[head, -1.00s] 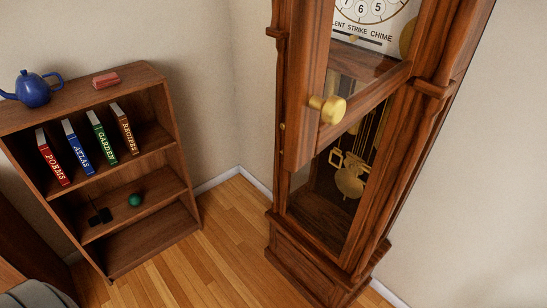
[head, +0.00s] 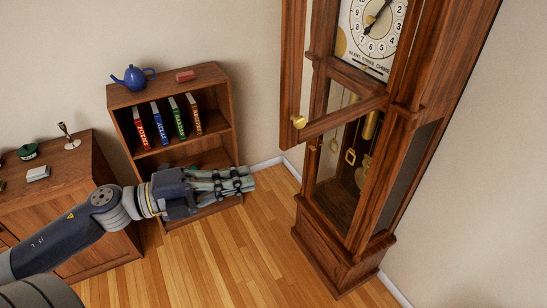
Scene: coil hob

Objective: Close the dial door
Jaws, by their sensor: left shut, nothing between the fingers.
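The tall wooden clock (head: 352,222) stands at the right in the head view. Its glazed dial door (head: 345,123) stands ajar, its free left edge out from the case. A brass knob (head: 298,121) sits low on that free edge. The white dial (head: 372,32) shows at the top of the frame, and the door's upper part is cut off. My left gripper (head: 250,180) is shut and empty, pointing right, lower than the knob in the picture and to its left, apart from the clock. My right gripper is out of view.
A bookcase (head: 222,98) with several books and a blue teapot (head: 133,77) stands behind my left arm. A wooden cabinet (head: 75,165) with a small green pot (head: 28,152) is at the left. The wood floor (head: 240,255) before the clock is clear.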

